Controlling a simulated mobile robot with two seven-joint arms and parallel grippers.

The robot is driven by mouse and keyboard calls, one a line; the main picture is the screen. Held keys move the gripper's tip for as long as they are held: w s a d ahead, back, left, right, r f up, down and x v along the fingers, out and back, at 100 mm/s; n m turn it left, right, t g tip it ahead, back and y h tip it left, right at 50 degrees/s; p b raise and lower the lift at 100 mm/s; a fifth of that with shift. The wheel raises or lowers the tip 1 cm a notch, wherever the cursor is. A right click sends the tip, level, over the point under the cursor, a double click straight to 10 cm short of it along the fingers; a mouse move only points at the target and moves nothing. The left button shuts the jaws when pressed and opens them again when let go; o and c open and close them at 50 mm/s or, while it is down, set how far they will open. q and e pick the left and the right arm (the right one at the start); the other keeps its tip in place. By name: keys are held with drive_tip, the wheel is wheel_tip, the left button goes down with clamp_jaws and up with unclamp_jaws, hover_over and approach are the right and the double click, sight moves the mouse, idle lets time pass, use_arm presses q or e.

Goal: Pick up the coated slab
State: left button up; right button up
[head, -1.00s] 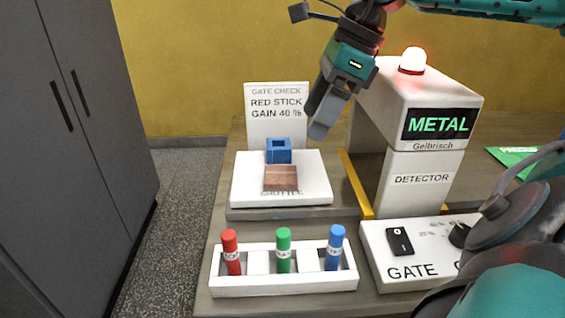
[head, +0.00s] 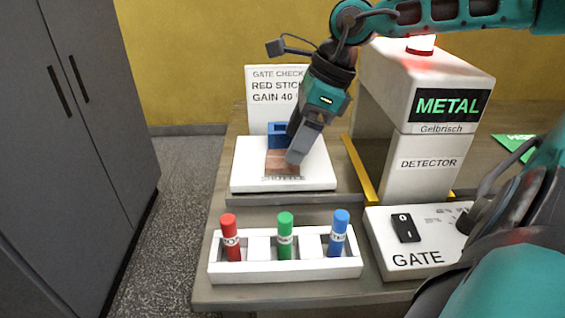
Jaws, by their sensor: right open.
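The coated slab (head: 279,163) is a flat brown piece lying on the white shuttle plate (head: 245,179). A blue block with a hollow top (head: 277,129) stands just behind it. My right gripper (head: 296,152) reaches down from above, open, with its fingertips over the right part of the slab and hiding some of it. I cannot tell whether the fingers touch the slab. My left gripper is not in view.
A white rack (head: 285,268) with red, green and blue sticks stands in front. The metal detector (head: 428,150) and its yellow strip (head: 357,168) are on the right, with the gate switch box (head: 405,250) before it. A sign (head: 268,98) stands behind the shuttle.

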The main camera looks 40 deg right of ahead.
sight(282, 162)
drive_tip(key=shift+b+x, duration=0.35)
drive_tip(key=shift+x, duration=1.5)
drive_tip(key=shift+w, duration=0.1)
drive_tip(key=shift+c, duration=0.3)
drive_tip(key=c, duration=0.7)
drive_tip(key=shift+c, duration=0.5)
drive_tip(key=shift+r, duration=0.2)
